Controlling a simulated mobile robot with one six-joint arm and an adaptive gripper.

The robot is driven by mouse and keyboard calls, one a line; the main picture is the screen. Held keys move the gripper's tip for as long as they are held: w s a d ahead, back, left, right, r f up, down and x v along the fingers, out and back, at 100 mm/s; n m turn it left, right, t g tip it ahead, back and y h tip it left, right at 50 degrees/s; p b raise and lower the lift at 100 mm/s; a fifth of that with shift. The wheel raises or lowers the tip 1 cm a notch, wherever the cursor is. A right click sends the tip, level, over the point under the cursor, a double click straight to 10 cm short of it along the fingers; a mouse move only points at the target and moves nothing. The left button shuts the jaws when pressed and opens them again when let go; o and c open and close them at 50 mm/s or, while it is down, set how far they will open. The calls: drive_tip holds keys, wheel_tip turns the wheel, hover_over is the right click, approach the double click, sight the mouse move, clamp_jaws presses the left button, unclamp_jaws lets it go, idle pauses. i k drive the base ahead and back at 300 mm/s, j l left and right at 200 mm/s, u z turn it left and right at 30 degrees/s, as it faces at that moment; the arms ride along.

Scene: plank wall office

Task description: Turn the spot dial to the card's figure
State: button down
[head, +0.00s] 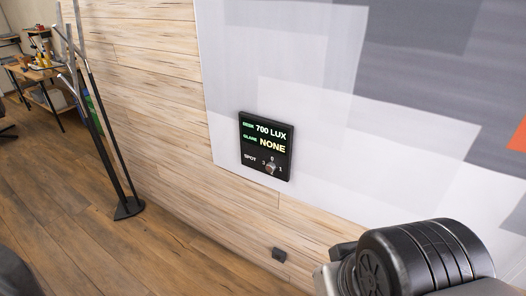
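A dark square panel (242,148) is mounted on the wall, with its display lit. It reads "DESK 700 LUX" in the top row and "GLARE NONE" below. The spot dial (270,168) is a small round knob at the panel's lower right, beside the label "SPOT". Figures 0, 1 and 3 show around it, with a partly hidden mark below. Which figure the dial points to is too small to tell. I see no separate card. My arm shows at the lower right, apart from the panel in the picture; my gripper's fingers are not in view.
A dark metal stand (128,207) is at the left. A wooden table (38,75) with items is farther back. The wood floor (170,255) between stand and wall looks clear.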

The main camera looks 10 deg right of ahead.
sight(271, 167)
drive_tip(key=i+l, duration=0.2)
drive_tip(key=i, duration=0.2)
drive_tip(key=i+l, duration=0.2)
drive_tip(key=i, duration=0.2)
drive_tip(key=i+u, duration=0.1)
drive_tip(key=u, duration=3.55)
drive_tip(key=z, duration=3.65)
drive_tip(key=j, duration=0.1)
